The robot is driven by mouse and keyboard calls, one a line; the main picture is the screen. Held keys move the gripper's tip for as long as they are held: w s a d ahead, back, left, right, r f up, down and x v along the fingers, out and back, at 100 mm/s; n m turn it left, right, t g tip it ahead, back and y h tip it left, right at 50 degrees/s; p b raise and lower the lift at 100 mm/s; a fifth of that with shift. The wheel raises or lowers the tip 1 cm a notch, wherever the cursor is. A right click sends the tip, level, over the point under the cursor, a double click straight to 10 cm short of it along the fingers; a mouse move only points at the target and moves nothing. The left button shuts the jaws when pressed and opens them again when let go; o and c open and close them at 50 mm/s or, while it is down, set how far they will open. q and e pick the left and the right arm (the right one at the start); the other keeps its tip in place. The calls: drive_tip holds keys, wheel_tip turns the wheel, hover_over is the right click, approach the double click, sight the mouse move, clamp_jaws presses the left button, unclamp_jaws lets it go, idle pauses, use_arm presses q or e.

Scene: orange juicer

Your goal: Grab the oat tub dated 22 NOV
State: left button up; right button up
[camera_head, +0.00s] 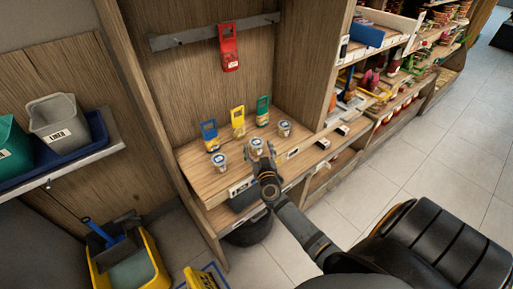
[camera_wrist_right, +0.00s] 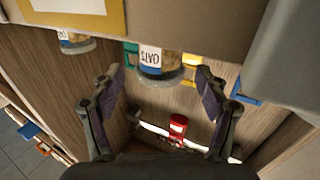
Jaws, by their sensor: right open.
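Three small clear oat tubs stand on the wooden counter in the head view: a left tub (camera_head: 220,161), a middle tub (camera_head: 257,144) and a right tub (camera_head: 284,128). Their dates are too small to read. My right gripper (camera_head: 262,157) is open at the near side of the middle tub. In the right wrist view the gripper (camera_wrist_right: 159,78) has its fingers spread, with one tub (camera_wrist_right: 152,58) ahead between them, its OATS label upside down. Another tub (camera_wrist_right: 75,42) shows at the upper left. My left gripper is not in view.
Blue (camera_head: 210,135), yellow (camera_head: 238,122) and green (camera_head: 263,111) cards stand behind the tubs. A red scoop-like item (camera_head: 229,47) hangs from a rail on the back panel. Stocked shelves (camera_head: 385,75) are at the right. A yellow bucket (camera_head: 130,262) stands at the lower left.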

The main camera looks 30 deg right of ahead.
sight(257, 145)
drive_tip(key=shift+w+d+f, duration=0.1)
drive_tip(key=shift+w+d, duration=0.1)
drive_tip(key=shift+w, duration=0.3)
drive_tip(key=shift+s, duration=0.1)
drive_tip(key=shift+c, duration=0.7)
drive_tip(key=c, duration=1)
drive_tip(key=shift+r+p, duration=0.35)
drive_tip(key=shift+r, duration=0.15)
wheel_tip(257, 145, up, 3)
drive_tip(key=shift+f+p, duration=0.1)
drive_tip(key=shift+p, duration=1.1)
drive_tip(key=s+r+p, duration=0.2)
drive_tip(key=s+r, duration=0.1)
drive_tip(key=s, duration=0.1)
drive_tip(key=s+r+p, duration=0.1)
drive_tip(key=s+r, duration=0.2)
drive_tip(key=s, duration=0.2)
drive_tip(key=s+d+r+p, duration=0.1)
drive_tip(key=s+r+p, duration=0.1)
drive_tip(key=s, duration=0.3)
drive_tip(key=shift+r+p, duration=0.35)
drive_tip(key=shift+r, duration=0.35)
